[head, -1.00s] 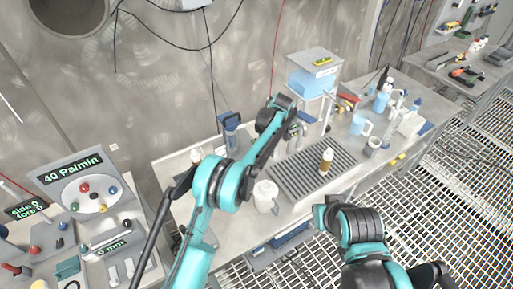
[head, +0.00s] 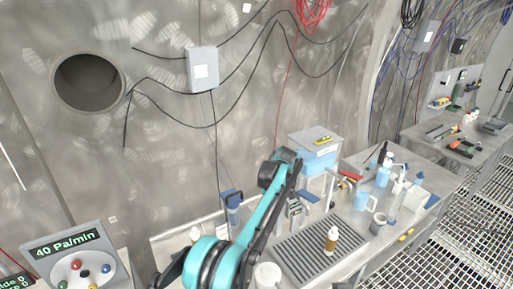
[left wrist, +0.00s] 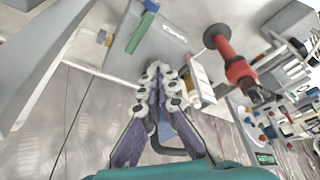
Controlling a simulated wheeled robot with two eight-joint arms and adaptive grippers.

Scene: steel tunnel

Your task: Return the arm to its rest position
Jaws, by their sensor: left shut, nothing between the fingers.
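My left arm is teal and black. In the head view it rises from the bottom edge and bends in front of the bench; its gripper cannot be made out there. In the left wrist view my left gripper (left wrist: 160,82) is shut, its ridged fingers together with nothing held. Behind the fingers are a grey panel with a green bar (left wrist: 140,33), a white box (left wrist: 201,82) and a red and black tool-like object (left wrist: 232,58). I cannot tell how far these are from the fingertips. My right gripper is in neither view.
The bench holds a ribbed grey tray (head: 310,258), a brown bottle (head: 332,239), a blue-filled tank (head: 315,160), a blue mug (head: 361,200) and a white mug (head: 268,276). A gauge panel (head: 75,257) stands at lower left. The wall above is open, with cables and a box (head: 202,70).

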